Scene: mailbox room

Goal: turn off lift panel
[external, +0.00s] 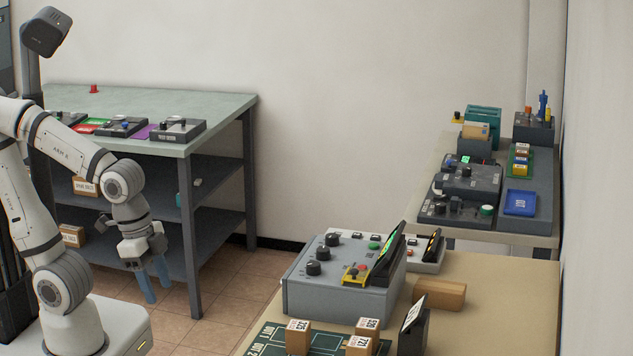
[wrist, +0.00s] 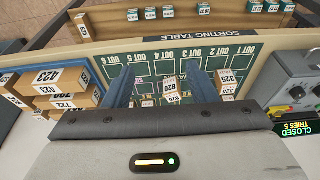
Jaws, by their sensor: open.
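Several control panels are in view, and I cannot tell which one is the lift panel. A grey console (external: 335,276) with black knobs, a green button and a red button on a yellow plate stands on the near table. Its tilted display (external: 389,254) glows green. The console's edge shows at the right of the wrist view (wrist: 296,80), beside a display (wrist: 292,122) reading "CLOSED TRIES 5". My gripper (external: 157,283) is open and empty, left of the console, touching no panel.
A green sorting mat (wrist: 235,52) with "OUT" labels and small numbered boxes lies below my gripper in the wrist view. Labelled boxes (wrist: 62,82) are stacked at left. A wooden block (external: 439,293) lies right of the console. Tiled floor separates the benches.

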